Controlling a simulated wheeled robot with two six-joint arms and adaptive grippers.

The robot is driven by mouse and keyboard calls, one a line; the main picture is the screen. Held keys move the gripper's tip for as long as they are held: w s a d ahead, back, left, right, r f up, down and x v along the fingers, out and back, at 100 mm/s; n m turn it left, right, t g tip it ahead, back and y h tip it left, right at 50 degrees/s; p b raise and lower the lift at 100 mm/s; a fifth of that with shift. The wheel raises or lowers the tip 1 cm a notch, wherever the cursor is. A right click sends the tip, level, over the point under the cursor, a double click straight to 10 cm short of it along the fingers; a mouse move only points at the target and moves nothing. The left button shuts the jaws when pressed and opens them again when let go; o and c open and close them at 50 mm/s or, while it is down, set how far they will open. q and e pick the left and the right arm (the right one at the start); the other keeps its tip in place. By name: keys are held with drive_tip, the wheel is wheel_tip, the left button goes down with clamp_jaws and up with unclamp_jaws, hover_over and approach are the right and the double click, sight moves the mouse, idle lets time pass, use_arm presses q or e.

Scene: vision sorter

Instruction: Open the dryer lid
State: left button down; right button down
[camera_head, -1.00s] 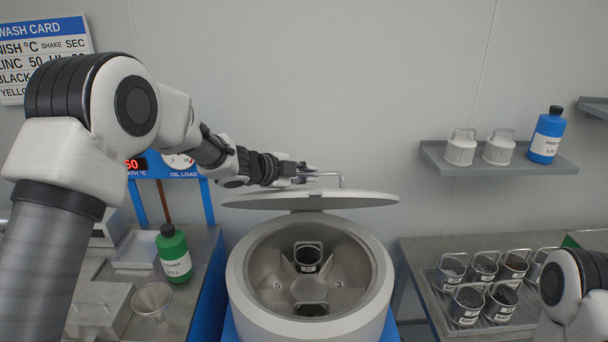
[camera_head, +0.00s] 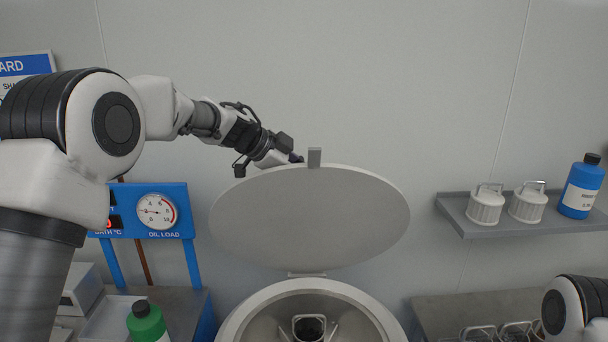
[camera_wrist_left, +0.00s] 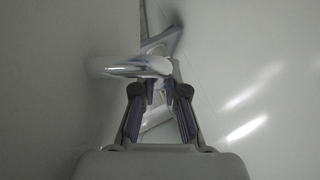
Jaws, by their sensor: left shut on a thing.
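The dryer lid (camera_head: 310,215) is a round grey disc, tilted steeply up above the dryer drum (camera_head: 240,318), its underside facing me. My left gripper (camera_head: 296,158) is at the lid's top edge, partly hidden behind it. In the left wrist view my left gripper (camera_wrist_left: 160,92) is shut on the shiny lid handle (camera_wrist_left: 130,67). A small grey tab (camera_head: 314,158) stands on the lid's top rim. Part of my right arm shows at the lower right, but its gripper is out of view.
A black cup (camera_head: 308,328) shows inside the drum. A wall shelf (camera_head: 520,224) holds two white capped containers and a blue bottle (camera_head: 581,187). A green bottle (camera_head: 146,322) and a blue gauge panel (camera_head: 165,190) stand at the left. The wall above the lid is clear.

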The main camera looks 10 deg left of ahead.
use_arm(q)
drive_tip(key=shift+f, duration=0.15)
drive_tip(key=c, duration=1.4)
unclamp_jaws()
drive_tip(key=shift+c, duration=0.2)
drive_tip(key=shift+o, duration=1.2)
drive_tip(key=shift+w+d, duration=0.1)
drive_tip(key=shift+w+d+f, duration=0.1)
drive_tip(key=shift+w, duration=0.15)
drive_tip(key=v, duration=1.2)
drive_tip(key=shift+w+d, duration=0.1)
